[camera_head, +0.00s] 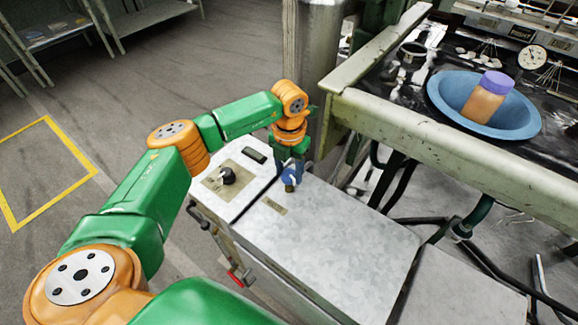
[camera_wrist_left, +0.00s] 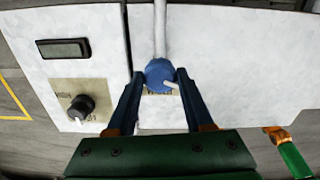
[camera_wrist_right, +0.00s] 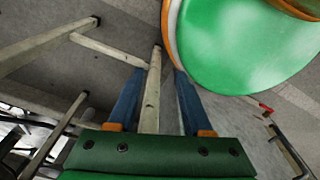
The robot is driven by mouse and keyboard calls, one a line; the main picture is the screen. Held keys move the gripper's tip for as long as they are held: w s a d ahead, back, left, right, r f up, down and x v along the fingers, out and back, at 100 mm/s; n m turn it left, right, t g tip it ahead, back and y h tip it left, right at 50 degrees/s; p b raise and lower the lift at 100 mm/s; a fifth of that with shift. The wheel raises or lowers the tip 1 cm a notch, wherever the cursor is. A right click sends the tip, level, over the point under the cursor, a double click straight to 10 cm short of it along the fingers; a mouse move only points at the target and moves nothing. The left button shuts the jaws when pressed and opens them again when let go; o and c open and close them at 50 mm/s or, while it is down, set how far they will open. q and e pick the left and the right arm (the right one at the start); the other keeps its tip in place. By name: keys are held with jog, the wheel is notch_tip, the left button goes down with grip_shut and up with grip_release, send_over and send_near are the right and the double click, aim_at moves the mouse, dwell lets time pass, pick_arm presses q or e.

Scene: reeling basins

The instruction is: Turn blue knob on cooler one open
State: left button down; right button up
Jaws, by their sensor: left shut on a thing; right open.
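The blue knob (camera_head: 290,177) is on top of the grey metal cooler (camera_head: 335,232), close to its control panel. My right gripper (camera_wrist_right: 166,70) is open and empty in the right wrist view, away from the cooler top. It is not visible in the head view.
The control panel has a black dial (camera_head: 227,175) and a small display (camera_head: 255,155). A heavy bench edge (camera_head: 430,135) runs along the right, with a blue basin (camera_head: 445,92) holding an orange jar with a purple lid (camera_head: 487,97). Hoses hang below the bench.

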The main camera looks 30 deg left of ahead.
aim_at(289, 174)
pick_arm(q)
jog(key=shift+n+p, duration=0.8)
jog(key=shift+n, duration=1.3)
jog(key=shift+c, duration=1.4)
grip_release()
notch_tip(289, 174, up, 7)
jog(key=shift+r, duration=0.1)
